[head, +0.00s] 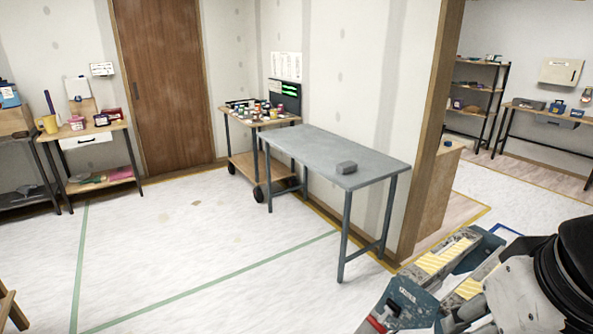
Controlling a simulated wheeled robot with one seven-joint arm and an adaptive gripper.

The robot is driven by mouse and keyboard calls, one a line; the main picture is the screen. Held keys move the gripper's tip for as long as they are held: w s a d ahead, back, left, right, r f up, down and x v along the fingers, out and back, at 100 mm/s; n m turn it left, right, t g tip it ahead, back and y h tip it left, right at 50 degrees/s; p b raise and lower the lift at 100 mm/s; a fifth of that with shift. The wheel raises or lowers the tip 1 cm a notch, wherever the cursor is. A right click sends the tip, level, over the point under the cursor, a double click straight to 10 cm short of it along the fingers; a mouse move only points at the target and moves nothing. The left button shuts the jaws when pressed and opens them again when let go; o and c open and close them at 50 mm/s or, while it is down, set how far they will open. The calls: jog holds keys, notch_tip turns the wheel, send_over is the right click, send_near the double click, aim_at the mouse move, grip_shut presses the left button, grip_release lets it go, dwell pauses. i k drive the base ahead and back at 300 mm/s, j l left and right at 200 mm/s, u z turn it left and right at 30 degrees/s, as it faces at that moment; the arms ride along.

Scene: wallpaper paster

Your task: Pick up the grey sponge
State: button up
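The grey sponge (346,167) is a small block lying on the grey worktable (318,150), toward its right half, in the head view. Nothing touches or covers it. My gripper (425,284) is at the bottom right, over the floor in front of the table and well away from the sponge. Its two fingers, with yellow striped pads, stand apart with nothing seen between them.
A wheeled cart (262,124) with many small jars stands against the table's far left end. A wooden wall end (432,150) rises just right of the table. The floor (190,250) in front is mostly clear. Shelves (478,95) stand in the room beyond.

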aim_at(343, 168)
jog(key=i+j+u, duration=0.2)
jog(key=i+u, duration=0.55)
jog(key=i, duration=2.05)
jog(key=i+j+z, duration=0.1)
jog(key=i+z, duration=0.35)
jog(key=i+j+z, duration=0.25)
jog(key=i+z, duration=0.3)
jog(key=z, duration=1)
